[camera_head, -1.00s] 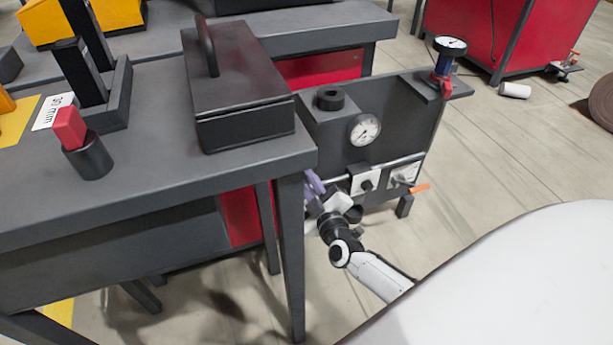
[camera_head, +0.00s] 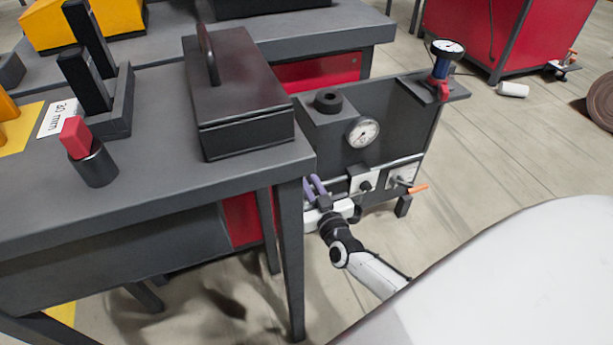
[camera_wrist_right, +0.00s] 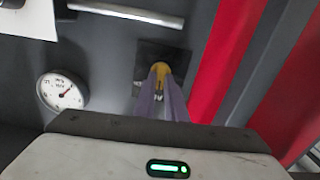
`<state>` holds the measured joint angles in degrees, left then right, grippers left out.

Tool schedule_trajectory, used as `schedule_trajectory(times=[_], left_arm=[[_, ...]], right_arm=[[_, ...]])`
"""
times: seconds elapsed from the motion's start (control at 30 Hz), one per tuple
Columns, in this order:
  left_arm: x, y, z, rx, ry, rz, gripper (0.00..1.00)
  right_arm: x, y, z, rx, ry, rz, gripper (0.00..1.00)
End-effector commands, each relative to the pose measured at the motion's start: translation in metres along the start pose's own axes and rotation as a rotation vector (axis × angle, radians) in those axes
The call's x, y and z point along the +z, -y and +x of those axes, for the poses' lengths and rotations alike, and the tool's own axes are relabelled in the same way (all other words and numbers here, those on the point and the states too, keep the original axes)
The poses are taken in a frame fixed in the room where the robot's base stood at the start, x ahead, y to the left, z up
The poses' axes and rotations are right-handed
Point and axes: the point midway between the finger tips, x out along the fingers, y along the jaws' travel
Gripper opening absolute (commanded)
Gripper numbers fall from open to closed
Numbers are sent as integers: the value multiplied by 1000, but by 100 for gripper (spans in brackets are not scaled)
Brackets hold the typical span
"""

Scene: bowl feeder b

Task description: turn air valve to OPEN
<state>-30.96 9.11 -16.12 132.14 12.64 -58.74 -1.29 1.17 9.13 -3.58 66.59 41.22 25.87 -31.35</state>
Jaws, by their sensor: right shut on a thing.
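In the right wrist view, a small yellow handle (camera_wrist_right: 161,69) sits on a dark square plate (camera_wrist_right: 180,58) on the grey panel; I take it to be the air valve. The purple fingers of my right gripper (camera_wrist_right: 160,82) are closed together on it, hiding part of it. Its marking cannot be read. In the head view my right gripper (camera_head: 316,187) is at the left end of the grey feeder panel (camera_head: 395,135), beside the bench corner, and the yellow handle is hidden there. My left gripper is out of view.
A dial gauge (camera_head: 363,132) is on the panel; it also shows in the wrist view (camera_wrist_right: 62,91). An orange lever (camera_head: 418,189) sticks out at the panel's right. The bench (camera_head: 150,165) and its leg (camera_head: 290,255) stand close left of my right arm. The floor at right is open.

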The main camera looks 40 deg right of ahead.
Motion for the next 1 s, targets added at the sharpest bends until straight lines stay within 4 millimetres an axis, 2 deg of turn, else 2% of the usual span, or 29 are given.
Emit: schedule_trajectory(times=[0.6, 1.0], left_arm=[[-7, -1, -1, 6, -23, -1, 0], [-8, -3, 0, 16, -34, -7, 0]], right_arm=[[3, -2, -1, 0, 3, 568, 0], [4, -3, -1, 0, 4, 795, 0]])
